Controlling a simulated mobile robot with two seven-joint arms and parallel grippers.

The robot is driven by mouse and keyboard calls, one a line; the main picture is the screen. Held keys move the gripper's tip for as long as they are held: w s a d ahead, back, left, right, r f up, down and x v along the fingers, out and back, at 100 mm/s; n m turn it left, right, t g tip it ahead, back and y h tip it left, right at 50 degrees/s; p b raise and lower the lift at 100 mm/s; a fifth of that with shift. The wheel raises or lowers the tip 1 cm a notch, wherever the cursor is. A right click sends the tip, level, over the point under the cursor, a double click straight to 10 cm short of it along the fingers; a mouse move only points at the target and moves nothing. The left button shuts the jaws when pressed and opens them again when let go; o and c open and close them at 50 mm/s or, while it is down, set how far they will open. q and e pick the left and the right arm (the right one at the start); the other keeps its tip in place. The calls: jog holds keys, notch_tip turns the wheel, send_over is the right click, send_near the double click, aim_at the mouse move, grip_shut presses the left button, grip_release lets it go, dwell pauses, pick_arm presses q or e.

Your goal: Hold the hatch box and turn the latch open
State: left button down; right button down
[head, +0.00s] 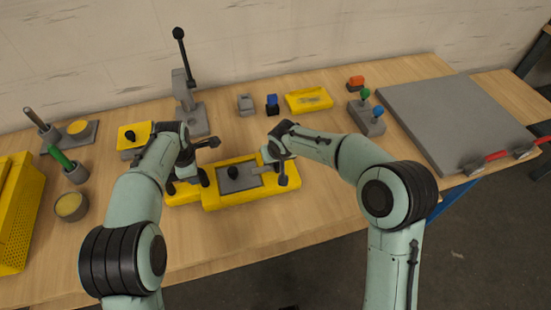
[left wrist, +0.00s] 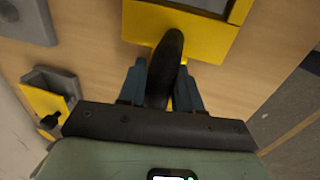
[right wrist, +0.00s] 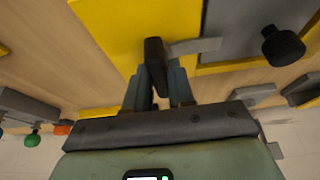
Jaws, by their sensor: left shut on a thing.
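The yellow hatch box (head: 223,200) sits on the bench in front of me. Its grey hatch lid (head: 240,186) carries a black knob (head: 233,172). My left gripper (head: 187,184) is shut on the black handle (left wrist: 166,58) at the box's left side; the left wrist view shows the handle between the fingers. My right gripper (head: 281,163) is at the box's right end. In the right wrist view its fingers stand apart on either side of the black latch handle (right wrist: 154,58). A grey latch bar (right wrist: 196,46) reaches from there over the lid's edge.
A lever stand (head: 190,105) rises behind my left gripper. A yellow box with a black knob (head: 131,134), a green-handled tool (head: 62,160) and a cup (head: 70,206) stand left. A yellow tray (head: 309,100) and a grey plate (head: 445,110) lie back right. The bench's front right is clear.

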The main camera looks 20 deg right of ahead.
jog(key=m, duration=0.1)
jog(key=m+h, duration=0.1)
jog(key=m, duration=0.2)
jog(key=shift+a+m+h, duration=0.25)
jog(key=shift+m+h, duration=0.15)
jog(key=m, duration=0.2)
jog(key=m+g+h, duration=0.1)
jog(key=m, duration=0.1)
jog(key=shift+w+h, duration=0.1)
jog(key=shift+h, duration=0.2)
jog(key=m+g, duration=0.1)
jog(key=m, duration=0.4)
jog(key=shift+w+g+h, duration=0.15)
jog(key=shift+g+h, duration=0.25)
jog(key=shift+m+g, duration=0.8)
jog(key=shift+m, duration=1.2)
jog(key=c, duration=1)
grip_release()
jog(key=shift+c, duration=0.2)
jog(key=shift+r, duration=0.1)
